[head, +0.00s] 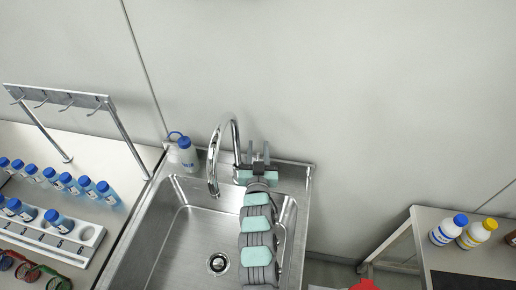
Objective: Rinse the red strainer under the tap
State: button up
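My gripper (258,153) is at the back edge of the steel sink (180,235), just right of the chrome tap (235,135). Its two fingers stand apart and point toward the wall. I see nothing held between them, and I cannot tell whether a finger touches the tap. The spout curves over the left part of the basin, and no water shows below it. No strainer is clearly recognisable. A red object (365,284) is cut off at the bottom edge, and I cannot tell what it is.
A blue-capped wash bottle (187,154) stands left of the tap. The left counter holds blue-capped bottles (58,222) in racks, a hook rack (60,97) and coloured ring-shaped items (28,270). The basin's left half is clear.

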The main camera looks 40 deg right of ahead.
jog(key=shift+c, duration=0.5)
grip_shut()
dwell(1.0)
